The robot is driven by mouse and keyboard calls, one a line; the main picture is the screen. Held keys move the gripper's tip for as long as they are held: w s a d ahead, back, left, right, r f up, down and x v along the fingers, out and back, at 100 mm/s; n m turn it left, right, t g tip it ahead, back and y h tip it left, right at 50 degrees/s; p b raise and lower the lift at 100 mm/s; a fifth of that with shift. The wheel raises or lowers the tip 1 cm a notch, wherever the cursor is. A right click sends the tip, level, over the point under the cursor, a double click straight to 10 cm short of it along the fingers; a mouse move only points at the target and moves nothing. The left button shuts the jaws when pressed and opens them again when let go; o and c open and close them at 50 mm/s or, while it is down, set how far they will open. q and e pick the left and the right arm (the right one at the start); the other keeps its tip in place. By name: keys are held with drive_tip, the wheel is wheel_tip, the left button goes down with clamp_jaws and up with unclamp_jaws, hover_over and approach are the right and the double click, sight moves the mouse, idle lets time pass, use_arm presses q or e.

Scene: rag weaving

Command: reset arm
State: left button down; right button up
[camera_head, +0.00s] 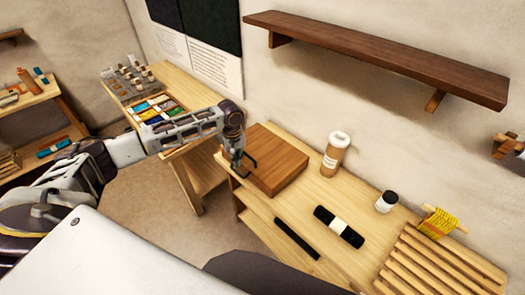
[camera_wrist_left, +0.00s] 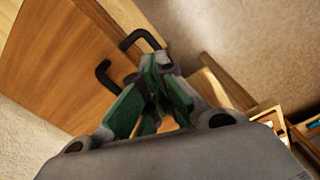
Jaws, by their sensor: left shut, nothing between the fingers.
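My left arm comes in from the left in the head view. Its gripper (camera_head: 236,162) is at the left front edge of a brown wooden box (camera_head: 276,158), beside the box's black handle (camera_head: 250,161). In the left wrist view the green-padded fingers of my left gripper (camera_wrist_left: 150,122) are shut with nothing between them. The wooden surface of the box (camera_wrist_left: 50,55) and two black handle parts (camera_wrist_left: 140,38) show just past the fingers. I cannot tell whether the fingers touch the handle. My right gripper is out of view.
A dark wall shelf (camera_head: 375,58) hangs above. Another table (camera_head: 183,88) with trays stands behind my left arm.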

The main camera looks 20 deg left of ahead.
use_arm(q)
drive_tip(key=shift+r, duration=0.3)
idle(0.4)
